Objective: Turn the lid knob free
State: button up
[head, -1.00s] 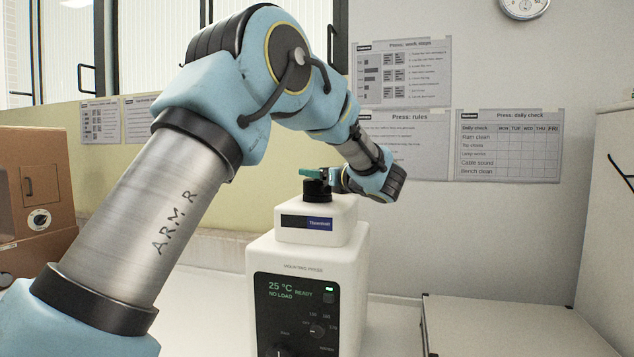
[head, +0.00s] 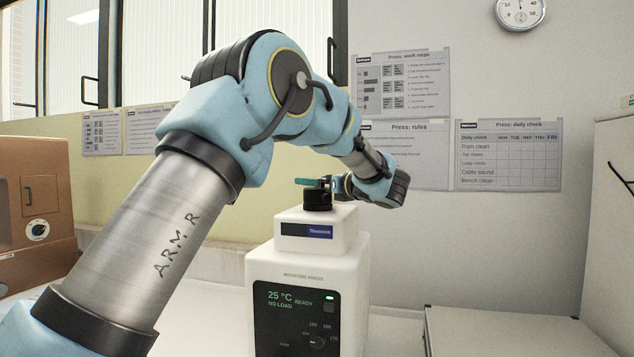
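The white mounting press (head: 262,268) stands on the bench, with its lid (head: 346,226) on top. The black lid knob (head: 318,200) sits upright on the lid. My gripper (head: 312,183) comes in from the right, with a green finger part at the top of the knob. My wrist is just right of the knob. Whether the fingers touch or clasp the knob cannot be told, as the far side is hidden. The press display reads 25 °C, READY, NO LOAD.
A brown box-shaped unit (head: 38,205) stands at the left. A low white surface (head: 500,332) lies right of the press, with a white cabinet (head: 612,230) at the far right. Paper charts hang on the wall behind. My arm fills the left middle.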

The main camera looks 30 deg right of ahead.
jog(key=shift+s, duration=0.1)
jog(key=b+v, duration=0.4)
jog(key=v, duration=0.6)
jog(key=shift+f, duration=0.1)
jog(key=shift+s, duration=0.3)
jog(key=shift+d, duration=0.1)
